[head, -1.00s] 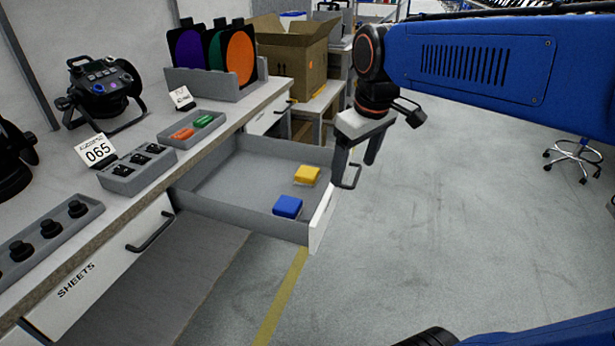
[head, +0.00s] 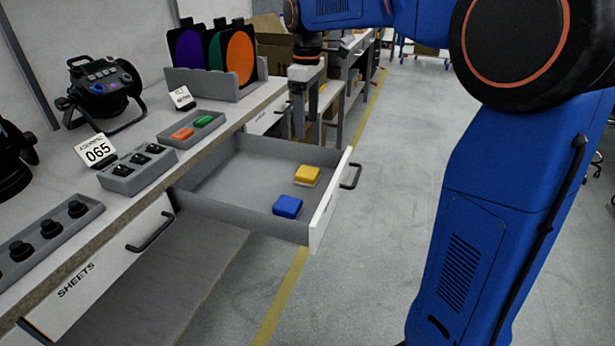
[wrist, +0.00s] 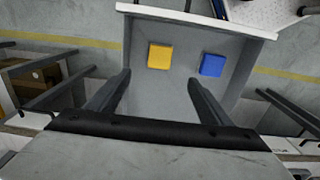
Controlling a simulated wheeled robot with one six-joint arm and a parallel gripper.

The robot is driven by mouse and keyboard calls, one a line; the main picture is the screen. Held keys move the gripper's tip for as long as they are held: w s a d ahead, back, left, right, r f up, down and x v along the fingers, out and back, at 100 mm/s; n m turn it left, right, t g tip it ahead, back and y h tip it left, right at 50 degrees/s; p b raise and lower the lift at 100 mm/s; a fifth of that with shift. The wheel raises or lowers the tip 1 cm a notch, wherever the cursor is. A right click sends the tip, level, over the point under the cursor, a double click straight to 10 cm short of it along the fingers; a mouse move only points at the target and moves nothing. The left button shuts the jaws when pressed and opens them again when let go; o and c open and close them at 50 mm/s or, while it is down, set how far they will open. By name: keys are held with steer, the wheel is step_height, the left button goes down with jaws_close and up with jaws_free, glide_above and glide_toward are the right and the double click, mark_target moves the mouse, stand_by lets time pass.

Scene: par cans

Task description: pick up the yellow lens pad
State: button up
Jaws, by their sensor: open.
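The yellow lens pad (head: 307,175) lies in the open grey drawer (head: 225,178), near its front panel. A blue pad (head: 287,206) lies beside it, a small gap apart. In the wrist view the yellow pad (wrist: 160,56) is left of the blue pad (wrist: 212,65), and both lie beyond my fingertips. My gripper (head: 306,125) hangs fingers down near the far side of the drawer in the head view. In the wrist view my gripper (wrist: 158,76) is open and empty, its two fingers spread wide.
The bench carries a tray with red and green pads (head: 195,127), a tray of black knobs (head: 50,232) and a rack of coloured filters (head: 215,75). A cardboard box (head: 270,45) stands behind. The drawer's front panel (head: 330,200) and handle stick out over open floor.

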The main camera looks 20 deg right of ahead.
mark_target(308, 171)
step_height(308, 171, down, 17)
steer(key=shift+d+r, duration=0.1)
steer(key=shift+r, duration=0.1)
steer(key=c, duration=1.1)
